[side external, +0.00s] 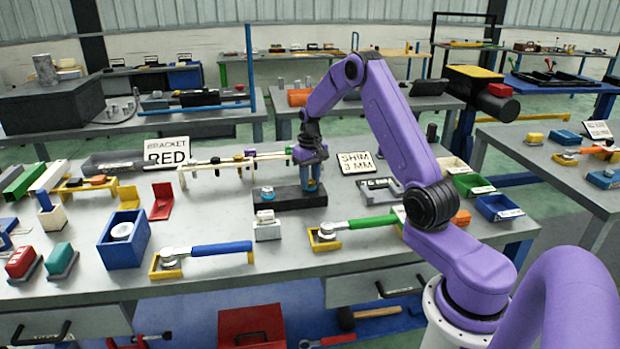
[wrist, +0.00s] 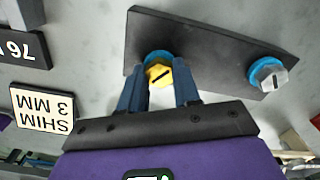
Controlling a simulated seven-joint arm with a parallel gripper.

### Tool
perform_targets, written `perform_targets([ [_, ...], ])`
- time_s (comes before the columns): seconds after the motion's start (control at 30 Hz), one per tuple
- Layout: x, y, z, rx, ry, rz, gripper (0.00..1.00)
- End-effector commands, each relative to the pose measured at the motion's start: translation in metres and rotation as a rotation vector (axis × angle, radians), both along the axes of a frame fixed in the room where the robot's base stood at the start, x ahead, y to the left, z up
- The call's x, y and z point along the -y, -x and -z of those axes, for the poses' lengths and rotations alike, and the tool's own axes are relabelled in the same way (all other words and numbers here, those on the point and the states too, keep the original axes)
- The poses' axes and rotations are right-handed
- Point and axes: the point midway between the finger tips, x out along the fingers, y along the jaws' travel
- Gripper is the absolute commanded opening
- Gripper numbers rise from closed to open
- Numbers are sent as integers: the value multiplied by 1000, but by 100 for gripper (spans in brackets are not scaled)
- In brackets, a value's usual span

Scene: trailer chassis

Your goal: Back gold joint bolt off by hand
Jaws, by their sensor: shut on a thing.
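The gold joint bolt (wrist: 158,75) has a dark slot in its head and a blue ring at its base. It sits at one end of a black plate (wrist: 205,42). My gripper (wrist: 159,82) has its two blue fingers shut on the bolt head, one on each side. A silver slotted bolt (wrist: 272,78) with a blue ring sits at the plate's other end, clear of my fingers.
A rail with wooden supports (side external: 230,165) runs behind and left. Blue-handled (side external: 222,248) and green-handled (side external: 373,222) wrenches lie in front. A small pale block (side external: 267,227) stands before the plate.

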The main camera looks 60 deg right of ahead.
Motion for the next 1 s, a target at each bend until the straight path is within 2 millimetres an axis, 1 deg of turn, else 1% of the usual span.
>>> perform_targets([
  [0.03, -2, 2, 4, -10, -6, -47, 1],
  [1.0, 0, 3, 4, -11, -10, -968, 1],
])
